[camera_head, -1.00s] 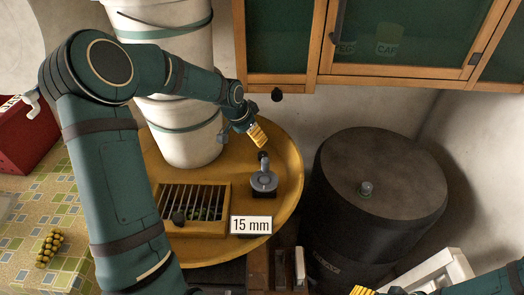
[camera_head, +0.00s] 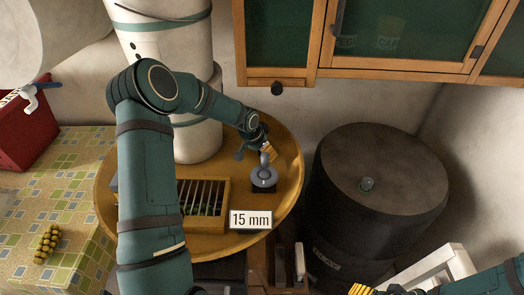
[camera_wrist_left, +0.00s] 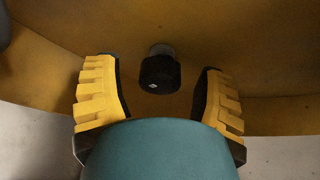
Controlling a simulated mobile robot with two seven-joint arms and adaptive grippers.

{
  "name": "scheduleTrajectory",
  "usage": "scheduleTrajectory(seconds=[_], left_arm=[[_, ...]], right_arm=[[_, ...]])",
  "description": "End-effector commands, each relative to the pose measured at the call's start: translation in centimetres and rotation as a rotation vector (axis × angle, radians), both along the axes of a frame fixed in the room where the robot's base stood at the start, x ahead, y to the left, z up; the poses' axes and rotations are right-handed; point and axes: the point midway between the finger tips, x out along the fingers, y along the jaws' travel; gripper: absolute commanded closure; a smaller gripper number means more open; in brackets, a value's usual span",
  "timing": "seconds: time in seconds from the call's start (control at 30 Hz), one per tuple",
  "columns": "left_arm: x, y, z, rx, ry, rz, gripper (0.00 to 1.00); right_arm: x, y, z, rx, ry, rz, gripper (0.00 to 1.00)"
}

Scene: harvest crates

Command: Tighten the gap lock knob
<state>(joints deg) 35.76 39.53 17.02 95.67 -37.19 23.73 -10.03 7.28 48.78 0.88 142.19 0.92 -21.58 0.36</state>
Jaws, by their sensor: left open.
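A grey crank-like fitting (camera_head: 263,180) stands on the round yellow tray (camera_head: 287,205). Beside it, a slatted frame (camera_head: 206,195) carries a "15 mm" label (camera_head: 250,220). My left gripper (camera_head: 269,150) is just above and behind the grey fitting, and it hides the fitting's top. In the left wrist view, a black knob (camera_wrist_left: 159,74) on a short grey stem sits between the open yellow fingers (camera_wrist_left: 159,97), touching neither. I cannot tell for sure which fitting carries it.
White buckets (camera_head: 192,100) stand at the tray's back. A dark barrel (camera_head: 378,200) stands to the right.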

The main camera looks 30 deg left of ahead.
Motion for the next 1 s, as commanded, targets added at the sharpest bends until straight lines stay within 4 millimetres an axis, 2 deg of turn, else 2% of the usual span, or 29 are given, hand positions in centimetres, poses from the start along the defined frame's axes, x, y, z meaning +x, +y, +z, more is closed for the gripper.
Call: scheduleTrajectory(seconds=[0.2, 0.27, 0.3, 0.4, 0.63, 1.0], left_arm=[[0.0, 0.0, 0.0, 0.000, 0.000, 0.000, 0.32], [0.0, 0.0, 0.0, 0.000, 0.000, 0.000, 0.53], [0.0, 0.0, 0.0, 0.000, 0.000, 0.000, 0.67], [0.0, 0.0, 0.0, 0.000, 0.000, 0.000, 0.98], [0.0, 0.0, 0.0, 0.000, 0.000, -0.004, 0.99], [0.0, 0.0, 0.1, -0.001, -0.001, -0.134, 0.99]], right_arm=[[0.0, 0.0, 0.0, 0.000, 0.000, 0.000, 0.30], [0.0, 0.0, 0.0, 0.000, 0.000, 0.000, 0.30], [0.0, 0.0, 0.0, 0.000, 0.000, 0.000, 0.30], [0.0, 0.0, 0.0, 0.000, 0.000, 0.000, 0.30], [0.0, 0.0, 0.1, 0.000, 0.000, 0.000, 0.30], [0.1, -0.1, 1.9, 0.003, -0.002, -0.001, 0.30]])
